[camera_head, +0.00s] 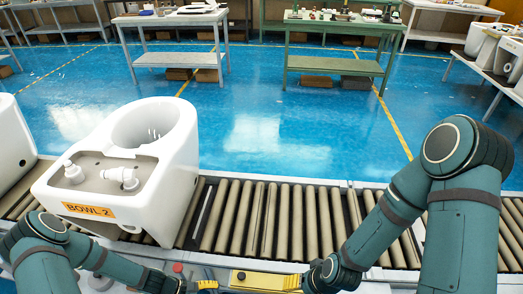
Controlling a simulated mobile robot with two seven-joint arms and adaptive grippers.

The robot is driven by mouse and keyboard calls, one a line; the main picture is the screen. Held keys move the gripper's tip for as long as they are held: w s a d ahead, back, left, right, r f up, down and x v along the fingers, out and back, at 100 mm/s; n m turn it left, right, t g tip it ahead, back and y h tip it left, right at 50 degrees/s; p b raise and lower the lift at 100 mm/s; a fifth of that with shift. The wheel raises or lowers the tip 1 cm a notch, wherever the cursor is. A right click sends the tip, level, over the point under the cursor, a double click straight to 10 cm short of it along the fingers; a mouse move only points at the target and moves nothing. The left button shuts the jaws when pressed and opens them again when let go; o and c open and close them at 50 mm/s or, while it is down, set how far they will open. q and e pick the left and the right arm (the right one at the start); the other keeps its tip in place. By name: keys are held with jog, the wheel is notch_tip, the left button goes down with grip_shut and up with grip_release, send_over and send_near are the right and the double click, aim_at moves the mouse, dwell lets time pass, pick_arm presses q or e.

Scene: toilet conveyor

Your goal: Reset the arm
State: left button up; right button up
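My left arm (95,258) comes in from the lower left and reaches right along the bottom edge, in front of the conveyor. My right arm (460,215) comes in from the right, bends at the raised elbow and reaches down left across the rollers. Its wrist end (322,274) is at the conveyor's near edge, low in the middle. The fingers of both grippers are not clear at the bottom edge, so I cannot tell whether they are open or shut. A white toilet bowl (180,165) labelled "BOWL 2" lies on the conveyor, behind my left arm.
The roller conveyor (270,215) runs across the view; its rollers are bare right of the bowl. Another white ceramic piece (10,140) is at the far left. A yellow part (265,280) is at the near edge between my wrists. Worktables (335,65) stand beyond open blue floor.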

pick_arm(q)
jog(key=d+r+m+t+y, duration=0.1)
jog(key=d+r+m+y, duration=0.6)
jog(key=r+m, duration=0.6)
jog(key=shift+t, duration=0.4)
